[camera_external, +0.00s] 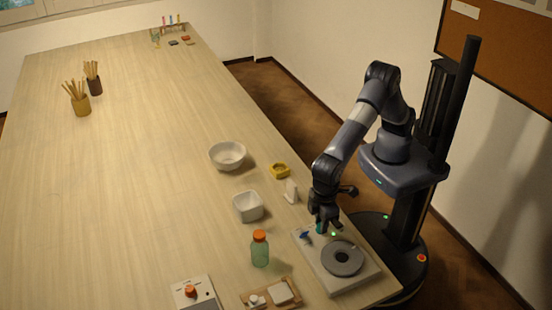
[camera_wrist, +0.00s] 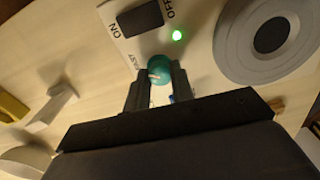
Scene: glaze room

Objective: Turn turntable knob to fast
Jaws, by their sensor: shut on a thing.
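The turntable's pale base (camera_external: 318,268) stands at the near right end of the table, with a round grey disc (camera_external: 343,258) on top; the disc also shows in the wrist view (camera_wrist: 262,38). In the wrist view a teal knob (camera_wrist: 158,67) sits between my two dark fingers, with a short pale mark on it. The word FAST is printed just left of the knob. My gripper (camera_external: 323,222) points down at the base's far edge and is shut on the knob; its fingers hide part of it.
A black ON/OFF rocker (camera_wrist: 140,18) and a lit green lamp (camera_wrist: 177,35) are beside the knob. A green bottle (camera_external: 260,250), a square white dish (camera_external: 248,207), a white bowl (camera_external: 227,155) and a yellow object (camera_external: 280,170) stand nearby.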

